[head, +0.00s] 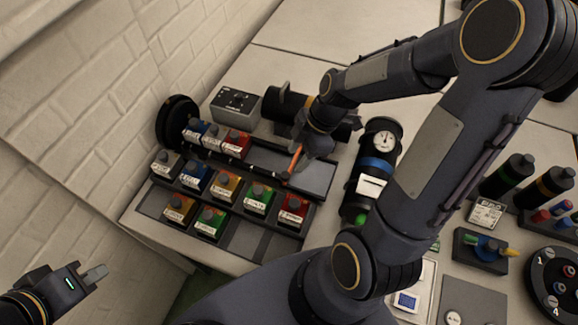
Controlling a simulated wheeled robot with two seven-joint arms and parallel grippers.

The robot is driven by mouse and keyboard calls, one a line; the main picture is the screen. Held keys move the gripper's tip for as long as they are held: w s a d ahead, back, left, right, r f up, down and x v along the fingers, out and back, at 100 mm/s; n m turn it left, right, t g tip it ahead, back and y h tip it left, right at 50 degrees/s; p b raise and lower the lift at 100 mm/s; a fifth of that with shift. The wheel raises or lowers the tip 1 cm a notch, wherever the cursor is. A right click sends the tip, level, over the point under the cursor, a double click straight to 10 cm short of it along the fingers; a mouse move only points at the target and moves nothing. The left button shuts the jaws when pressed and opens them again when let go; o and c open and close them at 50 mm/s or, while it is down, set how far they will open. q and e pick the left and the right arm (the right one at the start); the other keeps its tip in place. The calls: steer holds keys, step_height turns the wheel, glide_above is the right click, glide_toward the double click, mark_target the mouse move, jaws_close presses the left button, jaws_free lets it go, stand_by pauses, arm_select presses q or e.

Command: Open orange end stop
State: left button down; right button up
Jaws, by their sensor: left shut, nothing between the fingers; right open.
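The orange end stop (294,159) shows as a thin orange bar standing tilted at the right part of the back row of the block rack (313,178). My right gripper (308,152) is open and comes down from above right, right beside the orange bar. I cannot tell whether a finger touches it, and the gripper hides part of the rack there. My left gripper (98,273) is shut and empty at the lower left, far from the rack.
Several labelled coloured blocks, such as a red one (236,145), sit in the rack rows. My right arm covers much of the right side.

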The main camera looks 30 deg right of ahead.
mark_target(286, 175)
steer(key=x, duration=0.6)
steer(key=shift+a+f, duration=0.15)
steer(key=shift+f, duration=0.1)
jaws_close()
